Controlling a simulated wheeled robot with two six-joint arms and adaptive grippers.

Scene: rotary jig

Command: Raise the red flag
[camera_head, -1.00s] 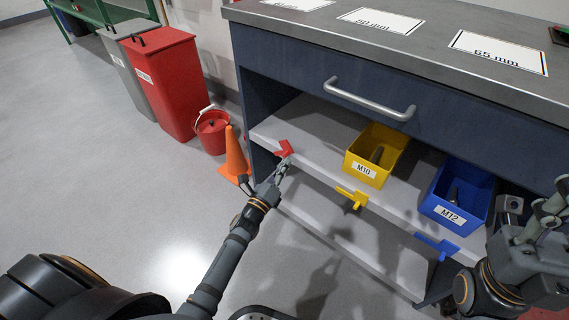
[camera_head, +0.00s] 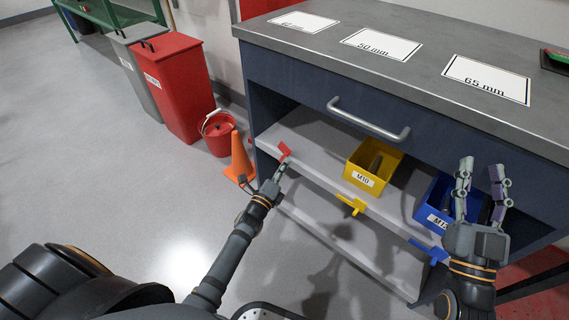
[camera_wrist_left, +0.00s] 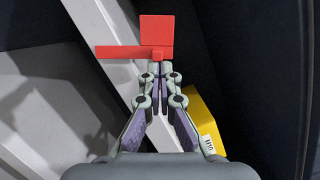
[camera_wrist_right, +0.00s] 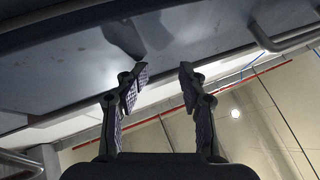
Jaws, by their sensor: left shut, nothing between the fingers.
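The red flag (camera_head: 284,150) stands at the front edge of the upper shelf, at its left end. In the left wrist view, the red flag (camera_wrist_left: 157,31) shows as a square plate with a bar pointing left. My left gripper (camera_head: 279,170) is shut with nothing held, its fingertips just below the flag. In the left wrist view the left gripper's fingertips (camera_wrist_left: 160,66) are together by the bar; whether they touch it I cannot tell. My right gripper (camera_head: 482,168) is open and empty, fingers up, in front of the blue bin. It also shows open in the right wrist view (camera_wrist_right: 163,72).
A yellow M10 bin (camera_head: 361,181) and a blue M12 bin (camera_head: 430,218) sit on the shelf. A yellow flag (camera_head: 352,205) and a blue flag (camera_head: 430,249) stick out from its edge. An orange cone (camera_head: 240,158) and red bucket (camera_head: 218,135) stand left of the cabinet.

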